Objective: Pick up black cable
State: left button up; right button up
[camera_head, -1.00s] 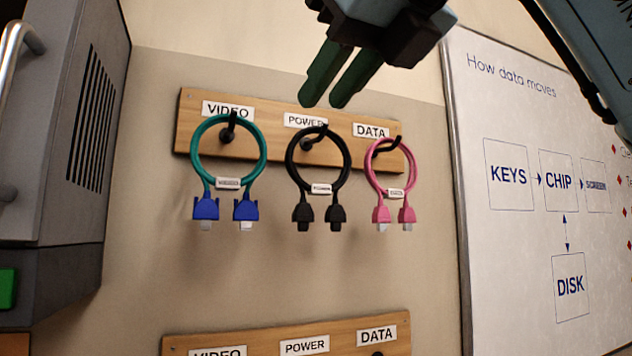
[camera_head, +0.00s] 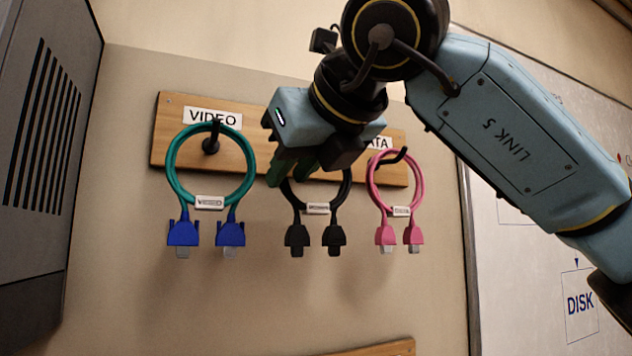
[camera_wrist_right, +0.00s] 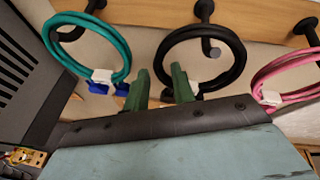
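The black cable (camera_head: 334,238) hangs as a coiled loop with a white tag and two black plugs at its lower end. In the head view my right gripper (camera_head: 289,174) covers the upper part of its loop and its peg. In the right wrist view the black loop (camera_wrist_right: 237,60) hangs on a dark peg. My left gripper is not in view.
A teal cable (camera_head: 172,170) with blue plugs hangs to the left, and a pink cable (camera_head: 420,185) to the right, close by. All hang from a wooden board (camera_head: 165,130). A grey cabinet (camera_head: 75,40) stands at far left, a whiteboard (camera_head: 520,290) at right.

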jog(key=x, duration=0.3)
jog(key=shift+r+p, duration=0.1)
jog(key=shift+p, duration=0.2)
jog(key=shift+w, duration=0.25)
jog(key=shift+s, duration=0.1)
jog(key=shift+c, duration=0.3)
grip_shut()
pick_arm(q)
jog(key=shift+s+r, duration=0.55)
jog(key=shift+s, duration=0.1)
